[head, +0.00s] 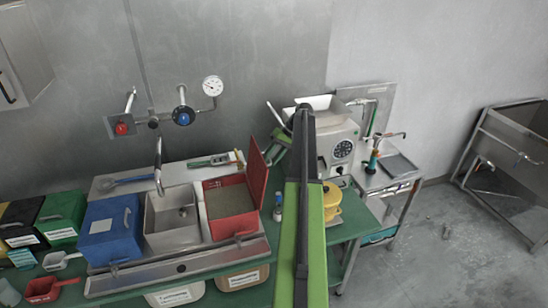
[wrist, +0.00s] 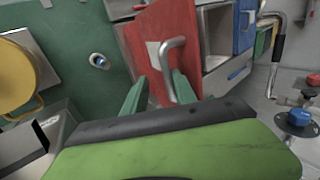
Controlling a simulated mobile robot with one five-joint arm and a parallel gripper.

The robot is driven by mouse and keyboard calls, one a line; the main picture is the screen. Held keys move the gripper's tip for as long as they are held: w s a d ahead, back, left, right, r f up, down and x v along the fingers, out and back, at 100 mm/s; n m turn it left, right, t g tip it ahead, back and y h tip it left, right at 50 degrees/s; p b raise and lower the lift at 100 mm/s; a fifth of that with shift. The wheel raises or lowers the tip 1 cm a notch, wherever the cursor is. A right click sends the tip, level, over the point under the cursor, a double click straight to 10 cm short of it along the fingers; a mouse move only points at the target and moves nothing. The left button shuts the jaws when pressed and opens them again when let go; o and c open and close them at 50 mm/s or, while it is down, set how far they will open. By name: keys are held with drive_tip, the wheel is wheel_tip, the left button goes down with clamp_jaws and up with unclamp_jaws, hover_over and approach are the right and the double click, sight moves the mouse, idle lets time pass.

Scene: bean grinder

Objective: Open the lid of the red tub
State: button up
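The red tub (head: 230,208) sits in the steel counter, with grey-brown contents showing inside. Its red lid (head: 257,173) stands raised, roughly upright, along the tub's right side. In the wrist view, the lid's red face (wrist: 168,30) fills the upper middle, with a grey bar handle (wrist: 167,58) and a pale label on it. My gripper (wrist: 158,84) has its two green fingers spread, with the handle's lower end between or just beyond them. I cannot tell whether they touch it. In the head view, my gripper is partly hidden beside the lid, behind my arm.
The grinder (head: 338,140) is behind my arm. Valves (head: 182,117) project from the wall.

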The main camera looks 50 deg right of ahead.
idle(0.4)
drive_tip(key=p+v, duration=0.9)
drive_tip(key=v, duration=0.3)
drive_tip(key=shift+p, duration=0.4)
